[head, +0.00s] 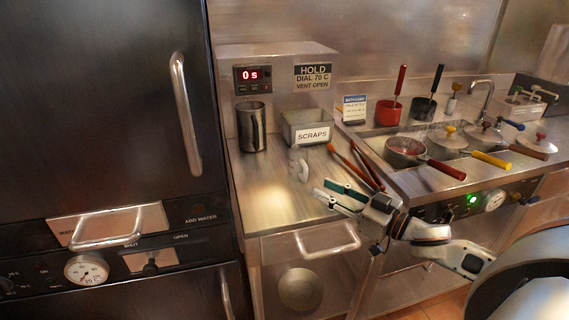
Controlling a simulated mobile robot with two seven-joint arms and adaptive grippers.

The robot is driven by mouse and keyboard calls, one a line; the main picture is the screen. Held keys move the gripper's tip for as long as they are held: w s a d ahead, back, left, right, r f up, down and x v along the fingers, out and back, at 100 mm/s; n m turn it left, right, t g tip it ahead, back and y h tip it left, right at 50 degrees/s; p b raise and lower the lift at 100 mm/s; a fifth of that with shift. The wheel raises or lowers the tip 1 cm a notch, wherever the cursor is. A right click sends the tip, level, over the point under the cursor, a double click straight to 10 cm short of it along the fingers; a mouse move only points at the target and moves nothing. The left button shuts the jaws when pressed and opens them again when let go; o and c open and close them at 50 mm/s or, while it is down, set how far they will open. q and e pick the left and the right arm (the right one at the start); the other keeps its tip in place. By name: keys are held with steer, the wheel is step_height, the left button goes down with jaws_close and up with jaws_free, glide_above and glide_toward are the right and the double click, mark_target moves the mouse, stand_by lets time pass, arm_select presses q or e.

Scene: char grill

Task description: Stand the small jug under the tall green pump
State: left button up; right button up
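No tall green pump shows in this view. My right gripper (321,188) is over the counter's front right part, pointing left, with its two green-padded fingers apart and nothing between them. It is to the right of and nearer than the jug, clear of it. My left gripper is out of view.
A scraps bin (308,129) stands right of the jug. A small white object (298,166) and red-handled tools (355,165) lie near my gripper. Pans (405,151) with protruding handles crowd the right station. A dark oven (105,100) stands left. The counter's front left is clear.

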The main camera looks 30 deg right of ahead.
mark_target(305, 181)
steer(key=shift+x, duration=1.2)
steer(key=shift+d+r+b+x, duration=0.1)
steer(key=shift+r+b+x, duration=0.05)
steer(key=shift+x, duration=0.75)
steer(key=shift+d+r+b+x, duration=0.1)
steer(key=shift+d+b+x, duration=0.05)
steer(key=shift+x, duration=1.75)
jaws_close()
